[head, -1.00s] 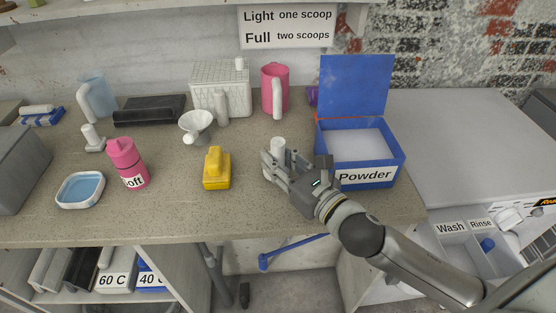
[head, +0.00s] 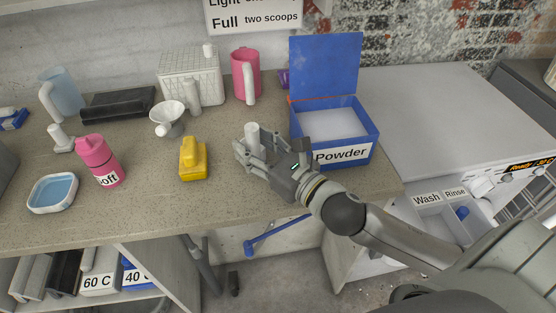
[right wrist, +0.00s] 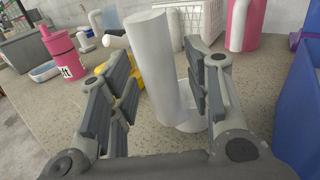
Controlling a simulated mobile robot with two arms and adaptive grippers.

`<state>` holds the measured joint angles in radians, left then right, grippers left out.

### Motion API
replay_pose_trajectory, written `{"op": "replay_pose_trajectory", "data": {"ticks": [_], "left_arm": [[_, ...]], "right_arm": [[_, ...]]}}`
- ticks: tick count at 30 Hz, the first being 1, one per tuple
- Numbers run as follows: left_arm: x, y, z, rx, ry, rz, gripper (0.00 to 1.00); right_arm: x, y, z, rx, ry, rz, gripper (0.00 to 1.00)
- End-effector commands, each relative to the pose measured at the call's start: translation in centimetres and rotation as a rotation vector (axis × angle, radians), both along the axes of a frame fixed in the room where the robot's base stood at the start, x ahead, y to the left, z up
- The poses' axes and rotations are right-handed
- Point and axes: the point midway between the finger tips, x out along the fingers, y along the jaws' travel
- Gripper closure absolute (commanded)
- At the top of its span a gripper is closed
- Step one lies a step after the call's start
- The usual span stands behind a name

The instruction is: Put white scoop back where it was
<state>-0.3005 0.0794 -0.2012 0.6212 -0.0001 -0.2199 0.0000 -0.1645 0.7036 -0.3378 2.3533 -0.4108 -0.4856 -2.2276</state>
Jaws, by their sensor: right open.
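The white scoop (head: 252,135) stands on the counter just left of the blue powder box (head: 374,150), partly hidden by my right gripper (head: 262,158). In the right wrist view its pale, thick handle (right wrist: 153,65) rises, slightly tilted, between the two fingers of my right gripper (right wrist: 158,95), with a rounded part low down near the counter. The fingers are open on either side of it, and the right finger is very close to it; contact is unclear. The powder box has its lid up and holds white powder. My left gripper is not in view.
A white funnel-like cup (head: 167,120), a yellow block-like thing (head: 194,160) and a pink bottle (head: 101,163) stand to the left. A white basket (head: 188,88) and a pink jug (head: 240,78) stand behind. A white machine top (head: 440,115) lies right of the box.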

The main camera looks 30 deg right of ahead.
Motion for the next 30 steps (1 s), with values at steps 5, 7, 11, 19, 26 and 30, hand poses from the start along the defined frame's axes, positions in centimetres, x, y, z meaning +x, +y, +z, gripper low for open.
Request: {"op": "replay_pose_trajectory", "data": {"ticks": [5,7,11,19,26,30], "left_arm": [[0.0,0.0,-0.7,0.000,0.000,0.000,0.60],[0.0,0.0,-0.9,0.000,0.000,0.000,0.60],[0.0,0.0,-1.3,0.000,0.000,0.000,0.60],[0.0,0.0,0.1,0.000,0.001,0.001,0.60],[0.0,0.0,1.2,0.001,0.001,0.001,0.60],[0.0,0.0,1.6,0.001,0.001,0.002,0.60]], "right_arm": [[-2.2,-0.7,-0.3,-0.002,0.004,0.002,0.54],[-3.0,-1.0,-0.4,-0.003,0.004,0.001,0.54],[-4.6,-1.5,-0.4,-0.001,0.004,0.001,0.54],[-6.9,-2.2,0.2,0.005,0.004,-0.001,0.54],[-8.8,-2.9,0.1,0.005,0.003,-0.003,0.54],[-9.8,-3.2,0.1,0.004,0.000,-0.002,0.54]]}}
